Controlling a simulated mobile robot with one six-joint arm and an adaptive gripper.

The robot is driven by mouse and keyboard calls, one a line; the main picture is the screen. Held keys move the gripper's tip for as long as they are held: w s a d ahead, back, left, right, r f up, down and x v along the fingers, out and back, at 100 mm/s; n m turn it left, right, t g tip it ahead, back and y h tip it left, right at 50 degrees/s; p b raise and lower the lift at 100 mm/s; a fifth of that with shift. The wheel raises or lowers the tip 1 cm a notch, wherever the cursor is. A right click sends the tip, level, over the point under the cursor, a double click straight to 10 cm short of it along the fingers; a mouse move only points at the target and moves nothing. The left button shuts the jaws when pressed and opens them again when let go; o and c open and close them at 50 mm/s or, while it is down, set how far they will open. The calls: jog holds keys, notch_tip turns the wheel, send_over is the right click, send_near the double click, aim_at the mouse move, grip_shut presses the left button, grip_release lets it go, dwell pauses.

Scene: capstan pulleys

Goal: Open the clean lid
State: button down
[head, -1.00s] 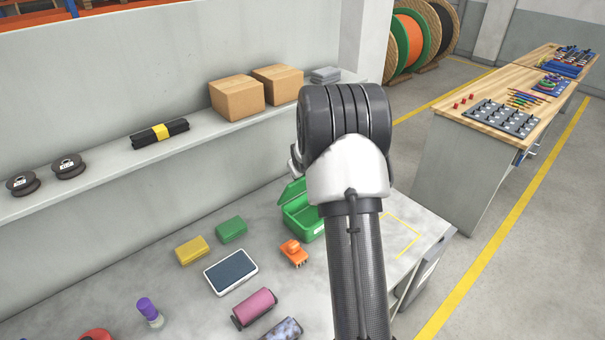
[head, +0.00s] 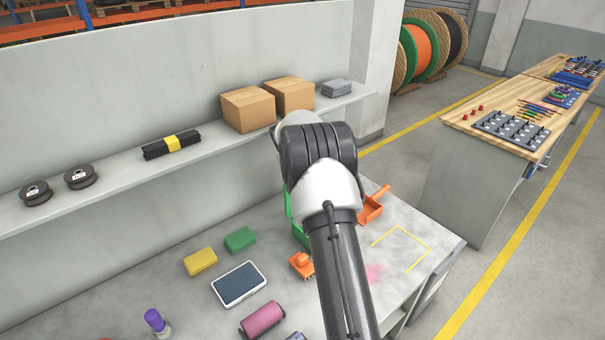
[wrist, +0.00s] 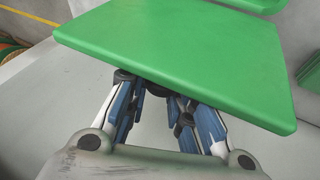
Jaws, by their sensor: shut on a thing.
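The green box (head: 300,237) stands on the grey bench, mostly hidden behind my arm in the head view. Only a narrow green strip, its left edge, shows there. In the wrist view a flat green panel, which looks like the lid (wrist: 185,55), spans the picture in front of my gripper (wrist: 155,92). My fingers reach up under the panel's near edge and are shut on it. The fingertips are hidden by the panel. More green, probably the box, shows at the right edge (wrist: 311,75). In the head view my gripper is hidden behind my wrist.
An orange scoop-like tool (head: 371,209) lies right of my arm, near a yellow corner marking (head: 428,245) and a pink smudge (head: 374,272). An orange brush-like item (head: 301,265), green block (head: 240,239), yellow block (head: 200,262) and tablet (head: 238,283) lie left. A shelf with cartons (head: 248,109) runs behind.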

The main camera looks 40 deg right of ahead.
jog(key=shift+w+a, duration=0.25)
jog(key=shift+w, duration=0.55)
jog(key=shift+a+f, duration=0.1)
jog(key=shift+f, duration=0.3)
dwell(0.6)
jog(key=c, duration=1.7)
grip_release()
jog(key=shift+a, duration=0.15)
jog(key=o, duration=0.3)
jog(key=shift+r, duration=0.1)
jog(key=shift+o, duration=0.2)
jog(key=shift+s+d, duration=0.1)
jog(key=shift+d, duration=0.1)
